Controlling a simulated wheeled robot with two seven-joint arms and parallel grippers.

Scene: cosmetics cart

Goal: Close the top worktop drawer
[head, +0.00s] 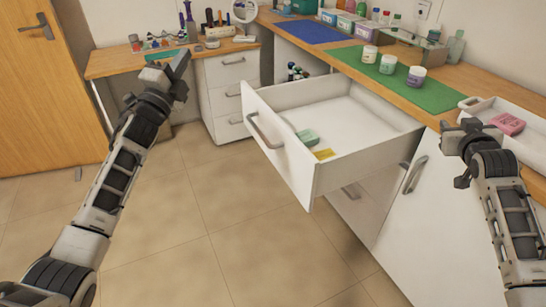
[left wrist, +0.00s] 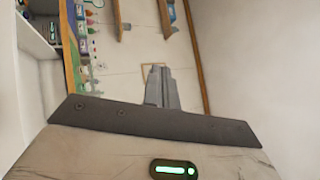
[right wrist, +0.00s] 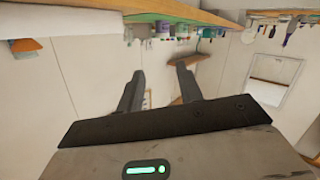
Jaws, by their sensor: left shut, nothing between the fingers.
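The top worktop drawer (head: 290,160) is white and pulled far out from under the wooden worktop, with its grey bar handle (head: 263,131) on the front panel. My right gripper (head: 463,133) is near the worktop edge right of the drawer. Its fingers (right wrist: 160,88) are apart and empty.
The worktop holds a green mat (head: 400,80) with several jars, a blue mat (head: 311,32) and a white tray (head: 480,103) with a pink item. A side desk (head: 115,62) with drawers stands at back left. The tiled floor (head: 200,215) before the drawer is clear.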

